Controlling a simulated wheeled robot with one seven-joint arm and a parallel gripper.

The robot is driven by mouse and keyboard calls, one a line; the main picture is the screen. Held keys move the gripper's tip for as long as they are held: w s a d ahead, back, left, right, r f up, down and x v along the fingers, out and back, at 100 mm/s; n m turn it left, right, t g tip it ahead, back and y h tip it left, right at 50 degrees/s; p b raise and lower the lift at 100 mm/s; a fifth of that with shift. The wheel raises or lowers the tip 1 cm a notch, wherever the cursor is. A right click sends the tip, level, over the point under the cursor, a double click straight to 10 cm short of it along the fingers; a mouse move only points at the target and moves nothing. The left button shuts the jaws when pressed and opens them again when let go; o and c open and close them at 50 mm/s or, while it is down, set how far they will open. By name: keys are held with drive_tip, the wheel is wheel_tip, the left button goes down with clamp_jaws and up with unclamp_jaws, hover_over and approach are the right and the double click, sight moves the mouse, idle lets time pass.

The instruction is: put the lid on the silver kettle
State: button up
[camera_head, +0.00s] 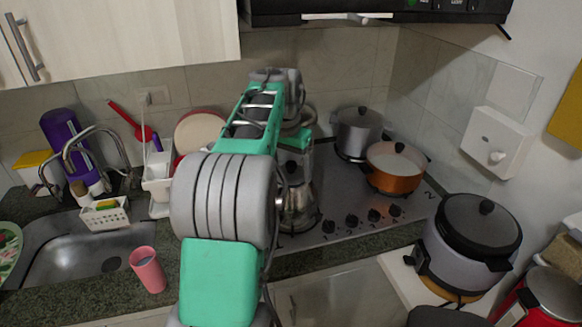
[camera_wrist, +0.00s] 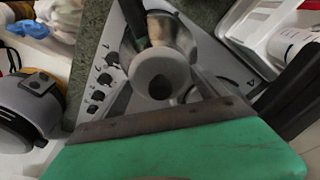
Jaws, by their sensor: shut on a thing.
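The silver kettle (camera_head: 298,205) stands on the stove, partly hidden behind my arm in the head view. In the wrist view the silver kettle (camera_wrist: 182,34) is below my gripper, with a dark handle (camera_wrist: 134,20) reaching to the upper left. A pale grey round piece with a dark centre, which looks like the lid (camera_wrist: 145,68), lies over the kettle's top in that view. My gripper (camera_head: 296,152) is over the kettle, shut on what looks like the lid. The fingertips are hidden, and I cannot tell whether the lid touches the kettle's rim.
A copper-orange pot (camera_head: 395,178) and a lidded grey pot (camera_head: 358,132) stand right of the kettle on the stove (camera_head: 338,190). A rice cooker (camera_head: 470,245) is at the right. A pink cup (camera_head: 147,270) and the sink (camera_head: 75,258) are at the left.

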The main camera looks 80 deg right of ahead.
sight(292, 162)
idle(0.3)
drive_tip(key=shift+f+b, duration=0.35)
drive_tip(key=shift+f, duration=0.1)
drive_tip(key=o, duration=1.2)
drive_tip(key=shift+o, duration=0.2)
wheel_tip(292, 162, up, 7)
drive_tip(key=p, duration=0.6)
